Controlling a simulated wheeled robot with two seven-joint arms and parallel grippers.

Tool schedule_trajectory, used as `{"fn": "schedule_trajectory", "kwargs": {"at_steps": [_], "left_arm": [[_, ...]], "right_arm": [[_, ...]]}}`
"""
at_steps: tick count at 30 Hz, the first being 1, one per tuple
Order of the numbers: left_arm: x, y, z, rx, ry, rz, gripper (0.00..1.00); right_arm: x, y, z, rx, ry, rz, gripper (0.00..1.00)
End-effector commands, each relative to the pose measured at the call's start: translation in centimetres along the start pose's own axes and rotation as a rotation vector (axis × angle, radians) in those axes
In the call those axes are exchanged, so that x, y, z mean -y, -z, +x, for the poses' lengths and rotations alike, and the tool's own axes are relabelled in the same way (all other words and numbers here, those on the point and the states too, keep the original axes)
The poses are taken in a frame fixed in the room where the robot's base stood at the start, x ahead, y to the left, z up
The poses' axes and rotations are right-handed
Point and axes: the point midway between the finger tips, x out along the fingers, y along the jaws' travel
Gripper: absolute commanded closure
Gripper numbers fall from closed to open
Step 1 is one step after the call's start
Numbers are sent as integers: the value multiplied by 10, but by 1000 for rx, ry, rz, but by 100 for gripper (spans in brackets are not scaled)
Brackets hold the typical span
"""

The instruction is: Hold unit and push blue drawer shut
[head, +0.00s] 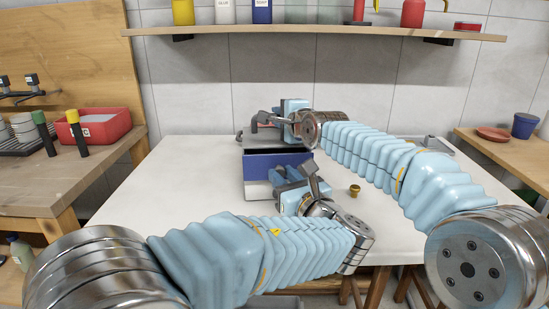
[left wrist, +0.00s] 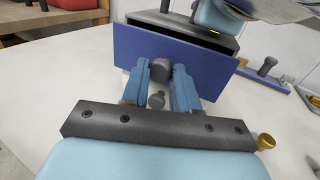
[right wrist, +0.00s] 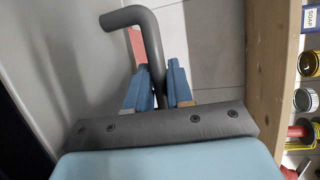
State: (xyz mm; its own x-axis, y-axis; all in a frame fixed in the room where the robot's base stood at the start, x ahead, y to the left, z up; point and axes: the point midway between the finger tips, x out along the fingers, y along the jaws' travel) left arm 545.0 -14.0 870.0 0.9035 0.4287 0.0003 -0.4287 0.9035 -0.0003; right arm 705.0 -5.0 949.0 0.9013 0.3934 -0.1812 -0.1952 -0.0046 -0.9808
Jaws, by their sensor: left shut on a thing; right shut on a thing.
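The blue drawer (head: 270,160) faces me at the middle of the table, in a grey-and-white unit (head: 257,190). A dark gap shows above its front, so it looks partly open. Its blue front (left wrist: 130,57) also fills the upper left wrist view. My left gripper (head: 287,178) is shut on a dark round knob (left wrist: 161,69) in front of that panel. My right gripper (head: 284,118) is above and behind the drawer front, shut on a dark bent handle (right wrist: 132,17) that shows between its fingers. The handle's lower end is hidden by the fingers.
A small brass piece (head: 354,190) lies on the white table (head: 170,200), right of the unit. A red bin (head: 104,128) stands on the left wooden bench. A shelf (head: 320,33) with bottles runs along the wall above. The table's left side is clear.

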Motion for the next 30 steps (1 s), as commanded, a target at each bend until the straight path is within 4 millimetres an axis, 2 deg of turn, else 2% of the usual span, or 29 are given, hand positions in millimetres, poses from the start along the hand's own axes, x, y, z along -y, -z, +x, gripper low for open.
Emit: {"fn": "schedule_trajectory", "kwargs": {"at_steps": [16,22,23,24,27,30], "left_arm": [[8,0,21,1,2,0,98],[8,0,20,0,3,0,98],[8,0,20,0,3,0,70],[8,0,20,0,3,0,64],[8,0,20,0,2,0,51],[8,0,20,0,2,0,51]], "right_arm": [[-1,-1,0,2,-3,0,100],[-1,-1,0,2,-3,0,100],[-1,-1,0,2,-2,0,100],[-1,-1,0,2,-3,0,100],[-1,-1,0,2,-2,0,100],[-1,-1,0,1,-2,0,100]]}}
